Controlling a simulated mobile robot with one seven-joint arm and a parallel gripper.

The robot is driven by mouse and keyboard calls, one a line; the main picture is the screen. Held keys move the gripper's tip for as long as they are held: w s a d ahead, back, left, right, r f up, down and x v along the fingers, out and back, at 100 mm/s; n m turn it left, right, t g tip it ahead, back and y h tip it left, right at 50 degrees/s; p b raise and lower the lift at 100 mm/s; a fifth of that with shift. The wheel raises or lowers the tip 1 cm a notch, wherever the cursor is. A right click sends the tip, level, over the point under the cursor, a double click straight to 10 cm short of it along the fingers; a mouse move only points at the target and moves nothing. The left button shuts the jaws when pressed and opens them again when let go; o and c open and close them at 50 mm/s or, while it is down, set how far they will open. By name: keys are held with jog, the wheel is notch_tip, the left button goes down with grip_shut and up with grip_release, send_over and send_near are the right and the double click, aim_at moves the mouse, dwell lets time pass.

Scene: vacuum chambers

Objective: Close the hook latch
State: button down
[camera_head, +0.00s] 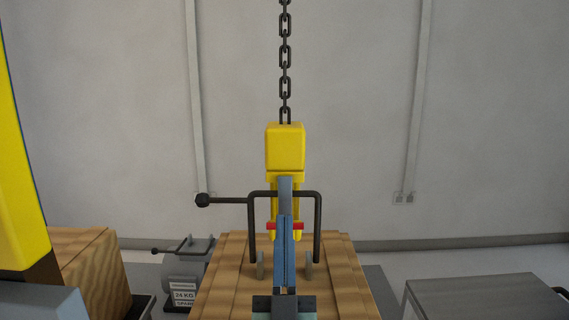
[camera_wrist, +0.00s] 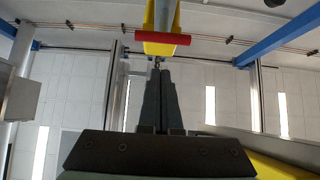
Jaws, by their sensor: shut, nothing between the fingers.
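A yellow hook (camera_head: 285,148) hangs on a dark chain in the middle of the head view. Its latch is a grey-blue lever (camera_head: 285,196) with a red crossbar (camera_head: 270,226). My gripper (camera_head: 285,218) is shut and empty, its fingers pointing up in front of the crossbar and hiding its middle. In the wrist view the shut fingertips (camera_wrist: 160,70) lie just below the red crossbar (camera_wrist: 162,40), on the yellow hook (camera_wrist: 157,47). I cannot tell whether they touch.
A dark bent bar (camera_head: 319,225) with a knob at the left crosses by the hook above a wooden crate (camera_head: 335,275). A grey 24 KG weight (camera_head: 187,268) stands left. A grey box (camera_head: 475,295) stands right. Open space lies around the chain.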

jog(key=shift+w+f+b, duration=0.35)
jog(key=shift+f+b, duration=0.2)
jog(key=shift+b, duration=0.1)
jog(key=shift+r, duration=0.15)
